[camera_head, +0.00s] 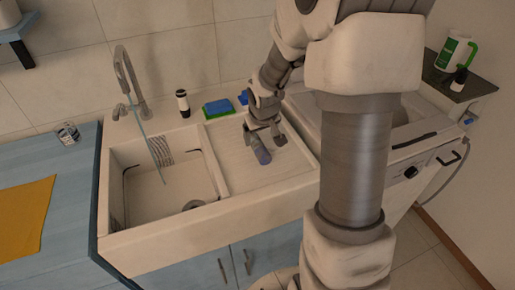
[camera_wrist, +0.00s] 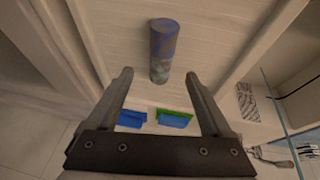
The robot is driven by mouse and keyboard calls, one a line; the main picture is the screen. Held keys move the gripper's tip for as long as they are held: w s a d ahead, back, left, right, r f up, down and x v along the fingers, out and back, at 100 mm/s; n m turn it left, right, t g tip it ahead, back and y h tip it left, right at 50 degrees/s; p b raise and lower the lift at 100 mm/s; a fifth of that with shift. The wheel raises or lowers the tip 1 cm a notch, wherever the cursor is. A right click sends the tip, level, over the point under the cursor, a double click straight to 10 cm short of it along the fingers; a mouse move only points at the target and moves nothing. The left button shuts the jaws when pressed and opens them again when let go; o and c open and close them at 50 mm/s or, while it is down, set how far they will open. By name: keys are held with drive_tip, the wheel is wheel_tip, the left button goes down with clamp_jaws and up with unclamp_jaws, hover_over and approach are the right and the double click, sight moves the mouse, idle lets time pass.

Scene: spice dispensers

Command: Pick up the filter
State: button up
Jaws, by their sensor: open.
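A small cylinder with a blue and mottled multicoloured surface (camera_head: 262,152), which I take to be the filter, is on the ribbed drainboard right of the sink basin. In the wrist view the filter (camera_wrist: 163,45) shows beyond the fingertips, roughly in line with the gap between them. My gripper (camera_head: 265,133) is over the drainboard, close to the filter. In the wrist view my gripper (camera_wrist: 159,76) has its two fingers spread wide, with nothing held between them. Whether a finger touches the filter cannot be told.
The sink basin (camera_head: 150,190) is left of the drainboard (camera_head: 245,180). Blue and green sponges (camera_head: 217,108) and a dark bottle (camera_head: 183,103) stand behind, near the faucet (camera_head: 128,75). A white top-loading appliance (camera_head: 400,150) is on the right, partly hidden by my arm.

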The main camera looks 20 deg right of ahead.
sight(258, 144)
drive_tip(key=shift+w+b+x, duration=0.1)
drive_tip(key=shift+b+x, duration=0.15)
drive_tip(key=shift+x, duration=1.7)
drive_tip(key=shift+w+b+x, duration=0.15)
drive_tip(key=shift+b+x, duration=0.05)
drive_tip(key=shift+x, duration=1.7)
drive_tip(key=shift+a, duration=0.15)
drive_tip(key=shift+r, duration=0.1)
clamp_jaws()
